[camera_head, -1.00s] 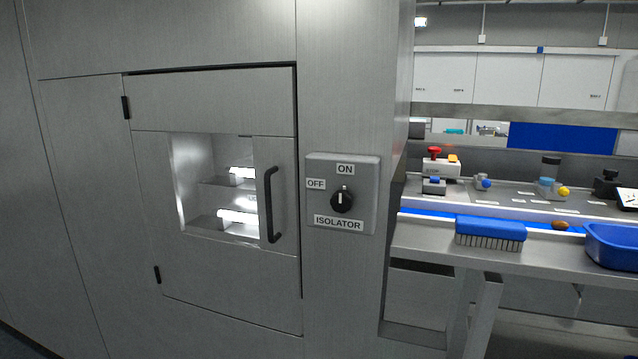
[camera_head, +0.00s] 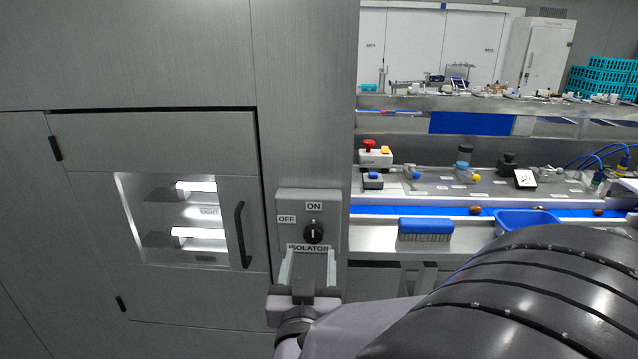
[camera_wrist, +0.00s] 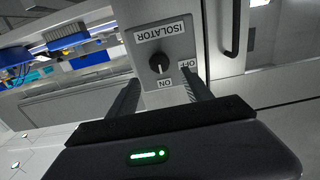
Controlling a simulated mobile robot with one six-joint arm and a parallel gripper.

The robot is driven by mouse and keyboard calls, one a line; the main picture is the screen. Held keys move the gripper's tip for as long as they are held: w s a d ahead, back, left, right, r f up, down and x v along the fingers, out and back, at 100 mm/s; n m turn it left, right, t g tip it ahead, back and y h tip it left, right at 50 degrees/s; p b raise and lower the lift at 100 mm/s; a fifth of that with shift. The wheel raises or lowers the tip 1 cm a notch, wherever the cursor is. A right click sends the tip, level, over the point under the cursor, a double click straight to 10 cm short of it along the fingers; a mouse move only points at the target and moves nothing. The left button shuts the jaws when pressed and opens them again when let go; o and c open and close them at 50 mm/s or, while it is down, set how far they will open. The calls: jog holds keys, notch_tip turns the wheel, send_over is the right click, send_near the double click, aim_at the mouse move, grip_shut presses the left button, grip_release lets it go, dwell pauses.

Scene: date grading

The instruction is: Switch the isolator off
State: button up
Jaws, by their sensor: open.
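The isolator (camera_head: 281,232) is a grey box on the steel panel, with ON above its knob and OFF to the left. Its black knob (camera_head: 313,233) has a white mark pointing up at ON. My gripper (camera_head: 308,254) is just below the knob, over the lower part of the box, its fingers apart and empty. In the wrist view the knob (camera_wrist: 159,63) is ahead of the gap between my fingers (camera_wrist: 160,88), with the box appearing upside down. I cannot tell whether a finger touches the box.
A lit cabinet door with a black handle (camera_head: 241,234) is left of the isolator. To the right, a bench holds a blue brush (camera_head: 426,228), a blue tub (camera_head: 527,218) and a red-button box (camera_head: 375,156). My arm covers the lower right.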

aim_at(313, 236)
jog(key=w, duration=0.7)
jog(key=shift+w+d+f, duration=0.15)
jog(key=shift+w+f, duration=0.05)
jog(key=shift+w, duration=0.2)
grip_shut()
